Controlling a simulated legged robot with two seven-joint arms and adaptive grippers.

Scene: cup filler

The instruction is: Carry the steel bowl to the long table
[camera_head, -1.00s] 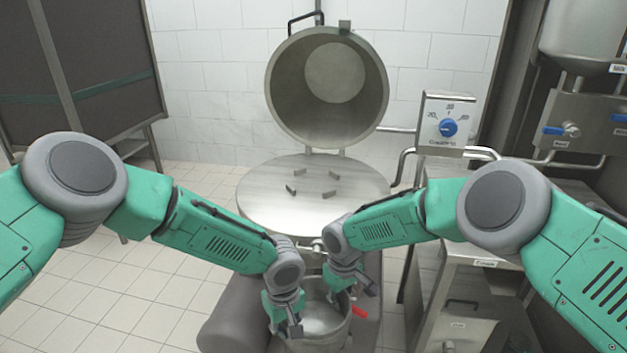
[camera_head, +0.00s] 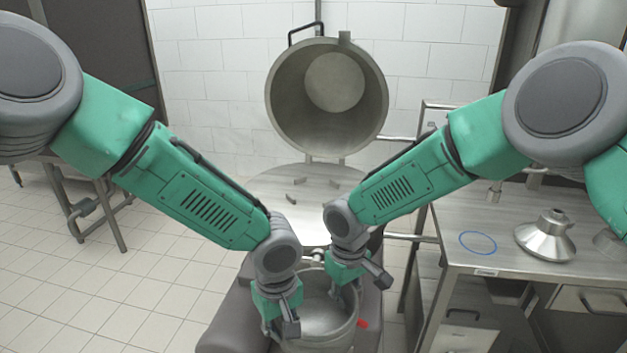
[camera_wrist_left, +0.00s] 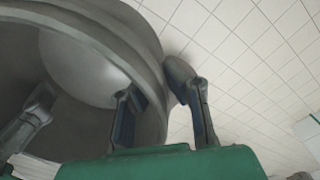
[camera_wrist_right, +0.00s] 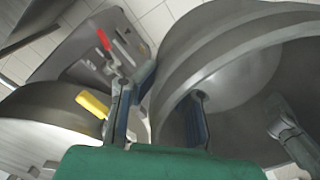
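The round steel bowl (camera_head: 322,318) is low in the middle of the head view, upright and in front of my body. My left gripper (camera_head: 280,325) is at its left rim. In the left wrist view, the left gripper's fingers (camera_wrist_left: 160,100) straddle the bowl wall (camera_wrist_left: 150,60), one inside and one outside. My right gripper (camera_head: 362,280) is at the far right rim, and its fingers (camera_wrist_right: 160,105) straddle the wall (camera_wrist_right: 172,75) too. The bowl's underside is hidden. I cannot tell which surface is the long table.
A steel counter (camera_head: 455,225) at right bears a cone-shaped steel part (camera_head: 546,236). A table frame (camera_head: 75,190) stands at left. Tiled floor (camera_head: 150,280) is clear at lower left.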

